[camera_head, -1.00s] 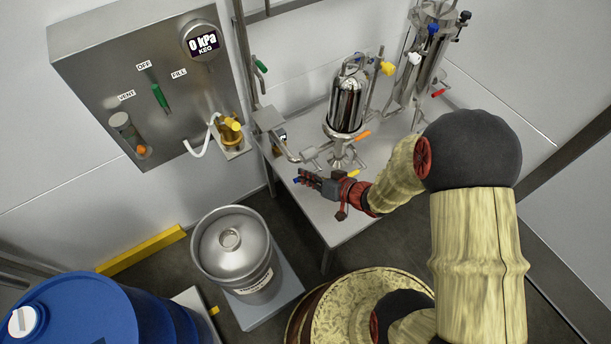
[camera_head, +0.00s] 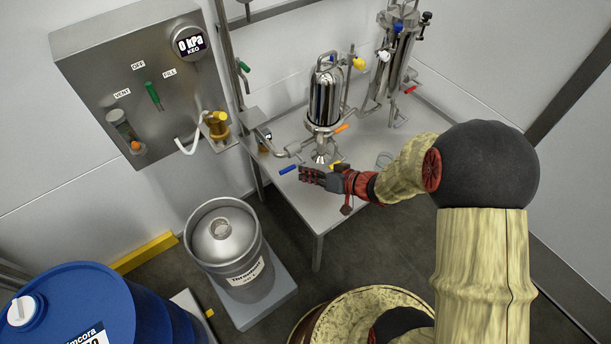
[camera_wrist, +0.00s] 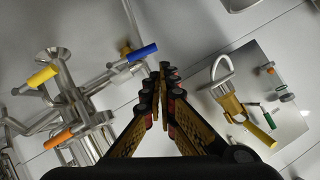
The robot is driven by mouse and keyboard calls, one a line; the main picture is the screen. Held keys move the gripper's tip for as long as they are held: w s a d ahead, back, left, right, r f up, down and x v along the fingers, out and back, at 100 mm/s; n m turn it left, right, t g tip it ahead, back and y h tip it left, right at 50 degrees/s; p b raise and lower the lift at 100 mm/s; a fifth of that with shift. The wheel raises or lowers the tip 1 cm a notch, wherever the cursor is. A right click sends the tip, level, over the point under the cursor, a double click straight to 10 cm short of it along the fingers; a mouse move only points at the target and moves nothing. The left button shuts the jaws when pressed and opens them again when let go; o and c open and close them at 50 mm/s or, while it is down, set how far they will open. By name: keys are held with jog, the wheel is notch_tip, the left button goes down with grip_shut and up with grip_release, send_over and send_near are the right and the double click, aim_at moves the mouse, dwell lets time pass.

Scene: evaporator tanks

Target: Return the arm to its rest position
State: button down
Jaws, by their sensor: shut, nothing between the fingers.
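My gripper (camera_head: 308,174) is shut and empty in the head view. It appears above the front of the steel table (camera_head: 345,212), close to a blue-handled valve (camera_head: 288,169). I cannot tell if it touches anything. My arm reaches in from the right, with the elbow bent. In the wrist view, the fingers of my gripper (camera_wrist: 163,72) are together with nothing between them. The blue valve handle (camera_wrist: 142,52) shows to the left of the fingertips, and a yellow handle (camera_wrist: 42,76) and an orange handle (camera_wrist: 58,140) are farther left.
A steel filter vessel (camera_head: 325,95) stands on the table behind my gripper, with a taller vessel (camera_head: 395,50) at the back. A control panel (camera_head: 130,80) hangs on the left wall. A keg (camera_head: 228,245) and a blue drum (camera_head: 95,310) stand at lower left.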

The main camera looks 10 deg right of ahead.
dwell(0.4)
jog(key=s+a+f+m+g+y, duration=0.1)
jog(key=s+a+f+m+g, duration=0.15)
jog(key=s+m, duration=0.35)
jog(key=s+r+g+h+p, duration=0.1)
jog(key=s+r+g, duration=0.4)
jog(key=s+r, duration=0.45)
jog(key=s+d+r+n+h+p, duration=0.1)
jog(key=s+d+r+h, duration=0.15)
jog(key=r, duration=0.25)
jog(key=s+d+r+n+t+h+p, duration=0.1)
jog(key=s+d+r+h+p, duration=0.15)
jog(key=r, duration=0.35)
jog(key=s+d+r+n+h+p, duration=0.1)
jog(key=s+d+r+h, duration=0.15)
jog(key=d+r, duration=0.2)
notch_tip(320, 180, up, 11)
jog(key=s+a+n+t+p, duration=0.1)
jog(key=t, duration=0.2)
jog(key=shift+a+p, duration=0.2)
jog(key=shift+p, duration=0.1)
jog(key=shift+r+h, duration=0.1)
jog(key=shift+h, duration=0.15)
